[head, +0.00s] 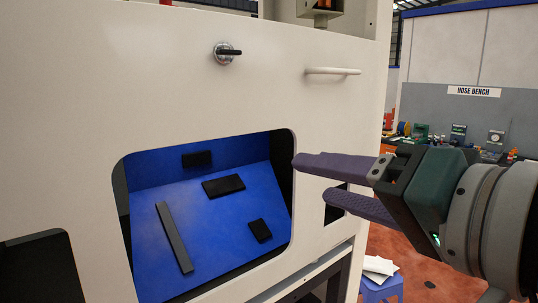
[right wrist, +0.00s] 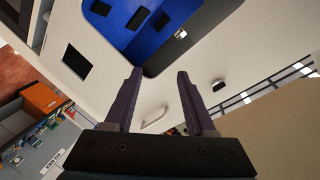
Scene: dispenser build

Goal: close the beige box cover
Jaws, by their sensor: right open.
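The large beige front panel (head: 90,80) of a box or cabinet fills the left and middle of the head view. It carries a black-and-metal latch knob (head: 227,53) and a white bar handle (head: 332,71). I cannot tell which part is the cover or whether it is open. My right gripper (head: 312,180) is open and empty, its purple fingers pointing left at the panel, just right of the large opening and below the handle. The right wrist view shows both fingers (right wrist: 160,75) apart, with the handle (right wrist: 154,120) behind them. My left gripper is not in view.
The opening shows a blue interior (head: 215,235) with several dark pieces. Right of it is a small dark cutout (head: 334,203). A blue stool (head: 382,288) with white sheets stands on the red floor at lower right. A hose bench (head: 470,125) stands behind.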

